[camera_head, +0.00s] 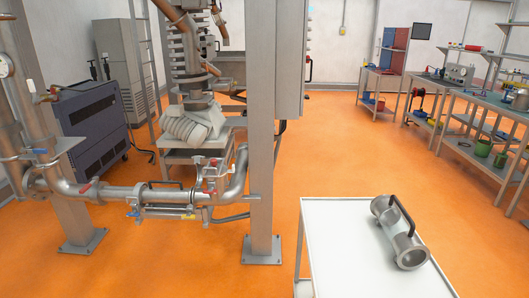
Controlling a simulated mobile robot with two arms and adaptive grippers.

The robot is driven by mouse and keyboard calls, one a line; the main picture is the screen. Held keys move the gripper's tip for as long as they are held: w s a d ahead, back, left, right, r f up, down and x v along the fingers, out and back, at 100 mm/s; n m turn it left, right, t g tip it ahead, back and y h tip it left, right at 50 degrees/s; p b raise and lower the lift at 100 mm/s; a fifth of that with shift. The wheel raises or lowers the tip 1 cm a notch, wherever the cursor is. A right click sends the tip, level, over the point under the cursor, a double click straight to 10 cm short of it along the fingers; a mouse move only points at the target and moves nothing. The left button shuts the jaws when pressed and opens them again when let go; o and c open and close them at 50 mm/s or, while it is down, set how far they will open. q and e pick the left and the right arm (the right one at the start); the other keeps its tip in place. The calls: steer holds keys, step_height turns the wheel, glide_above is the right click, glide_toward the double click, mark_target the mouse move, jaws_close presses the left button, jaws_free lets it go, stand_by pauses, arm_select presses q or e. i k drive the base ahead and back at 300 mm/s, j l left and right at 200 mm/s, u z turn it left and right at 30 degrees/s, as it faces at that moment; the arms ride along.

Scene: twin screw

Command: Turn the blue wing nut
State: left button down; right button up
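Small blue parts show on the metal pipework at the left. One blue part (133,213) sits on the lower thin line under the main pipe (122,193). Another blue part (40,151) is at the pipe joint at the far left. They are too small for me to tell which is a wing nut. Neither of my grippers is in view.
A white-topped cart (340,245) stands front right, with a metal pipe piece with a dark handle (398,230) lying on it. A grey post (262,130) rises left of the cart. Workbenches (475,115) line the right side. Orange floor (350,150) lies open between.

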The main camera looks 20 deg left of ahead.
mark_target(134, 213)
steer(key=j+u, duration=0.15)
steer(key=u, duration=1.3)
steer(key=i+j+u, duration=0.1)
steer(key=i+u, duration=0.4)
steer(key=i, duration=0.95)
